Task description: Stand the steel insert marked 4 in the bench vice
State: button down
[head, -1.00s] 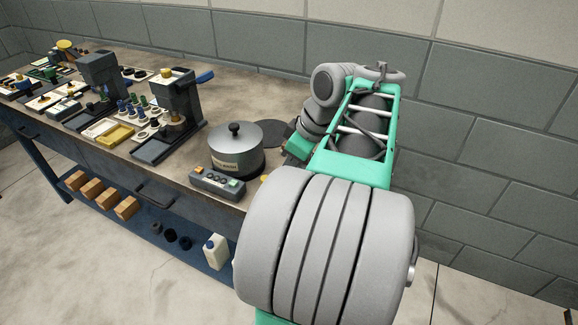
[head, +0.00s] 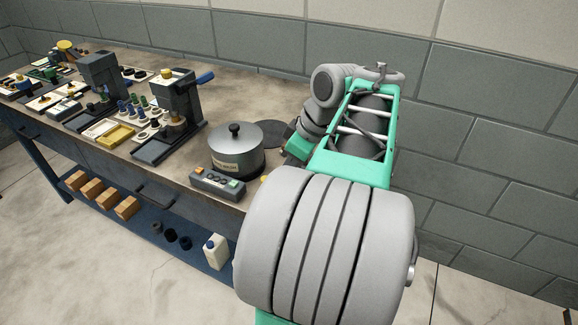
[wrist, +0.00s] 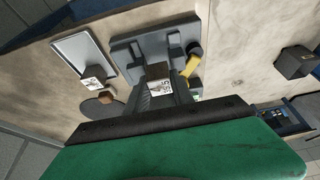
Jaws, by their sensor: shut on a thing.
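In the wrist view, my gripper (wrist: 163,100) is shut on a small dark block, the steel insert (wrist: 158,72), which bears a pale label. The mark on the label is too small to read surely. Behind and around it is a grey fixture that looks like the bench vice (wrist: 126,48), with a yellow part (wrist: 192,64) at its right. The held insert overlaps the vice in the picture; I cannot tell whether they touch. In the head view, my arm hides the fingertips, the insert and the vice.
A dark box (wrist: 296,63) is at the right. In the head view, a lidded round pot (head: 236,155) and a button box (head: 217,181) stand near my arm.

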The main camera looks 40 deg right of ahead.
jog(key=c, duration=1)
grip_release()
jog(key=shift+o, duration=0.3)
jog(key=o, duration=0.3)
notch_tip(320, 180, up, 8)
jog(key=p, duration=0.7)
jog(key=shift+f, duration=0.15)
jog(key=shift+f, duration=0.1)
